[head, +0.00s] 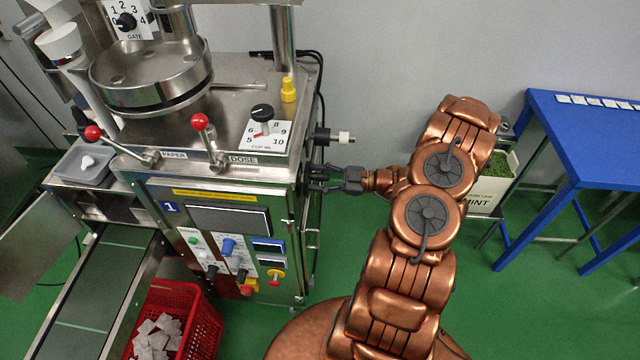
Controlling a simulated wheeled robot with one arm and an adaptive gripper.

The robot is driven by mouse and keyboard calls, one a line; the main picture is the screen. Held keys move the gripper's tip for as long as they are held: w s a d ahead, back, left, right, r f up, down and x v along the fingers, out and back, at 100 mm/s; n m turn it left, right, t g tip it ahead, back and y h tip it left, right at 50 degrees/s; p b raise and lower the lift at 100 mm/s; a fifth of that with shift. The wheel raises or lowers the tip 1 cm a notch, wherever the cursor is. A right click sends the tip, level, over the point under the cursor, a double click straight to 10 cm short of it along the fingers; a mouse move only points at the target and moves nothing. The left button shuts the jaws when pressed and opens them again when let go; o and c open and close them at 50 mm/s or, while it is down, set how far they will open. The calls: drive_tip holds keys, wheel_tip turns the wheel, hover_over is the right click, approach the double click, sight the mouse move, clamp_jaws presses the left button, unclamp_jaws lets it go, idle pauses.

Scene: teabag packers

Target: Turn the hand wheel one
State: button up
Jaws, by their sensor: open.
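The machine marked 1 (172,207) stands at the left, a steel cabinet with a dark screen and controls on its front. On its right side a dark wheel-like part (303,186) shows nearly edge-on; this looks like the hand wheel, mostly hidden by the angle and by my gripper. My gripper (318,180) is open and points left, with its fingertips at this dark part. I cannot tell whether the fingers touch it or straddle its rim.
A dark rod with a white end (343,137) sticks out of the machine's right side above my gripper. A blue table (570,125) and a box marked MINT (485,196) are at right.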

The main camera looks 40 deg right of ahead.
sight(308, 194)
drive_tip(key=shift+s+a+f+n, duration=0.15)
drive_tip(key=shift+a+n, duration=0.05)
drive_tip(key=shift+n, duration=0.5)
drive_tip(key=n, duration=0.2)
drive_tip(key=f+n, duration=0.1)
drive_tip(key=shift+s+a, duration=0.25)
drive_tip(key=shift+s, duration=0.1)
drive_tip(key=f+n, duration=0.1)
drive_tip(key=n, duration=0.2)
drive_tip(key=f+n, duration=0.1)
drive_tip(key=n, duration=0.2)
drive_tip(key=f+n, duration=0.1)
drive_tip(key=n, duration=0.2)
drive_tip(key=shift+s+a+f, duration=0.25)
drive_tip(key=shift+f, duration=0.1)
drive_tip(key=w+d+f+n+b, duration=0.1)
drive_tip(key=w+d+n+b, duration=0.1)
drive_tip(key=n+b, duration=0.5)
drive_tip(key=w+d+f+n+b, duration=0.2)
drive_tip(key=n+b, duration=0.6)
drive_tip(key=n, duration=0.6)
drive_tip(key=shift+w+d, duration=0.2)
drive_tip(key=shift+w, duration=0.25)
drive_tip(key=shift+f, duration=0.1)
